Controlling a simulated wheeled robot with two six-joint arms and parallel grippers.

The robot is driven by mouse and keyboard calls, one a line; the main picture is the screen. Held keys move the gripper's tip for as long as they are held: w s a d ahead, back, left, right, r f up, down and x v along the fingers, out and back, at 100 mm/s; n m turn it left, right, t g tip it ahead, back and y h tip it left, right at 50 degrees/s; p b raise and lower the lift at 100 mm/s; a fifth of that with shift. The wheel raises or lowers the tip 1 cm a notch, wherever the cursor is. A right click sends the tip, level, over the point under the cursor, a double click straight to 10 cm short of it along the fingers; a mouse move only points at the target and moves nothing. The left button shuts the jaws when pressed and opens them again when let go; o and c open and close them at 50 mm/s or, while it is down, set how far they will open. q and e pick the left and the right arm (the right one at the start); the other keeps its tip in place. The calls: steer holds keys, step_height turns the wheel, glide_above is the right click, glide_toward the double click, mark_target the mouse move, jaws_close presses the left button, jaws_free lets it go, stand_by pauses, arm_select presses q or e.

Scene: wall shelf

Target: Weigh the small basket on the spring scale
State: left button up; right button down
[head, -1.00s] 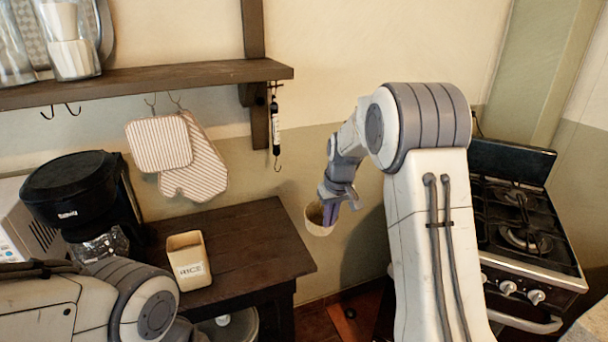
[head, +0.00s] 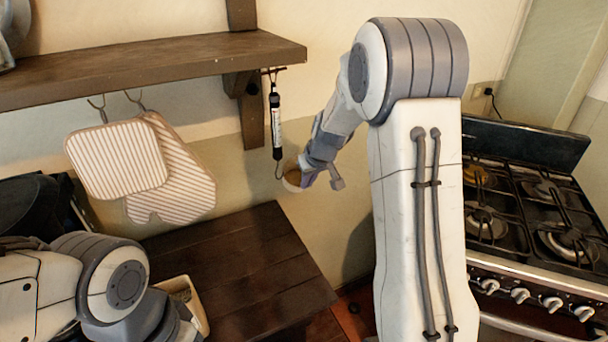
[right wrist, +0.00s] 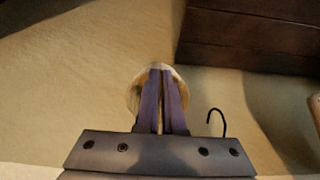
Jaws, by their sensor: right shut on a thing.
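The small basket (head: 291,181) is a pale round cup, held in the right gripper (head: 308,178) just below and right of the spring scale. The black spring scale (head: 276,128) hangs under the shelf's right end. Its hook (head: 279,170) is close to the basket's rim; I cannot tell whether they touch. In the right wrist view the gripper fingers (right wrist: 163,98) are closed on the basket (right wrist: 134,93) and hide its middle. The dark hook (right wrist: 217,117) shows to the right of the fingers, apart from the basket in the picture.
The wooden shelf (head: 150,65) and its bracket (head: 252,115) stand left of the scale. A striped pot holder (head: 115,160) and mitt hang below. A dark wooden table (head: 260,265) is beneath, with a cream container (head: 183,290). A stove (head: 530,215) is at right.

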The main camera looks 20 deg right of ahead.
steer(key=shift+d, duration=0.2)
steer(key=shift+s+a, duration=0.15)
steer(key=shift+a, duration=0.95)
steer(key=shift+s+a, duration=0.1)
steer(key=shift+a, duration=0.95)
steer(key=shift+p, duration=0.3)
steer(key=shift+a+f, duration=0.1)
steer(key=shift+a, duration=0.45)
steer(key=shift+a+p, duration=0.15)
steer(key=shift+p, duration=0.2)
